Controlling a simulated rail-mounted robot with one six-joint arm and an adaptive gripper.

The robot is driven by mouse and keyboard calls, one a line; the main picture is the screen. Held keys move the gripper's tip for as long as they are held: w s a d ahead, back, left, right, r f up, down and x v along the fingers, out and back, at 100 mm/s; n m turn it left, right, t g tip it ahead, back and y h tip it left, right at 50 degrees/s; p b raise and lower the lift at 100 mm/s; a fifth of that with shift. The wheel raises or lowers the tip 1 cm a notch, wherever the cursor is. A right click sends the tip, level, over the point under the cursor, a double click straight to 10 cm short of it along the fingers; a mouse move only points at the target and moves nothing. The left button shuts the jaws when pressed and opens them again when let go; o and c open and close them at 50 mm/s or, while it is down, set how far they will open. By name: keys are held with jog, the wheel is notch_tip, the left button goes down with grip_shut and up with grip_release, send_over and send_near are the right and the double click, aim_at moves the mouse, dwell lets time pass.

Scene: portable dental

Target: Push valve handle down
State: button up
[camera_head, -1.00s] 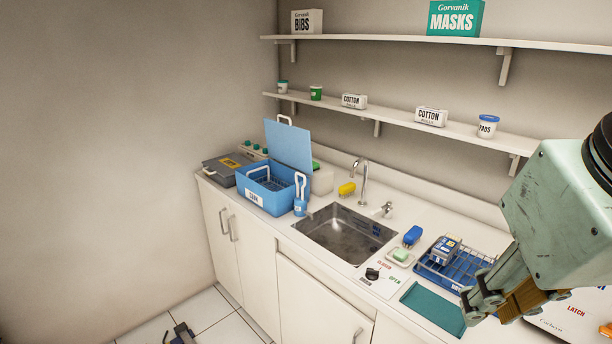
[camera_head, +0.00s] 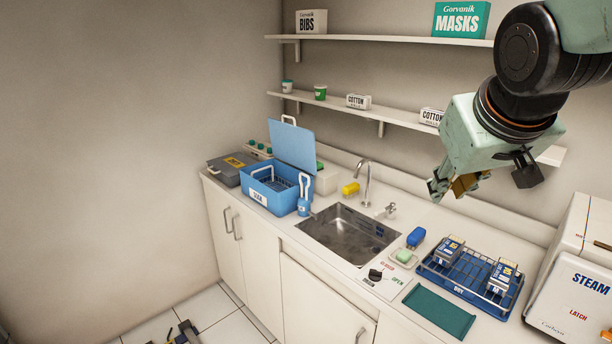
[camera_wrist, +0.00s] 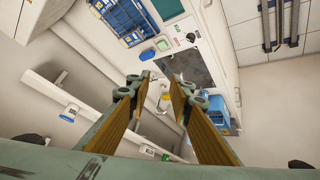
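A black valve handle (camera_head: 375,275) sits on a white panel (camera_head: 389,290) with CLOSED and OPEN labels, on the counter in front of the sink's right end. In the wrist view the handle (camera_wrist: 191,37) is small, at the top beside the dark sink. My gripper (camera_head: 447,188) is in the air above the back of the counter, up and right of the handle and well apart from it. In the wrist view its two fingers (camera_wrist: 158,80) are spread with a gap between them and nothing held.
The sink (camera_head: 345,234) has a tall faucet (camera_head: 366,184) and small tap (camera_head: 389,210) behind it. A soap dish (camera_head: 403,258), blue sponge (camera_head: 415,237), wire rack (camera_head: 468,275) and teal mat (camera_head: 440,310) lie right. A sterilizer (camera_head: 580,290) stands far right. Shelves (camera_head: 400,108) run behind my arm.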

jog(key=w+a+f+n+t+y+p, duration=0.1)
jog(key=w+a+f+n+t, duration=0.1)
jog(key=w, duration=1)
jog(key=w+a+f+n+t+y+p, duration=0.1)
jog(key=w+a, duration=0.1)
jog(key=w, duration=0.9)
jog(key=w+a+f+n+t+y, duration=0.2)
jog(key=w+a, duration=0.1)
jog(key=w, duration=0.9)
jog(key=w+a+f+n+y+p, duration=0.1)
jog(key=w+a+f+y, duration=0.1)
jog(key=w+a+f, duration=0.3)
jog(key=n+y+p, duration=0.2)
jog(key=n+y, duration=0.2)
jog(key=y, duration=0.4)
send_near(307, 176)
jog(key=shift+s+d+f, duration=0.15)
jog(key=shift+s+d, duration=0.25)
jog(key=shift+d, duration=0.2)
jog(key=shift+a, duration=0.1)
jog(key=shift+x, duration=6.85)
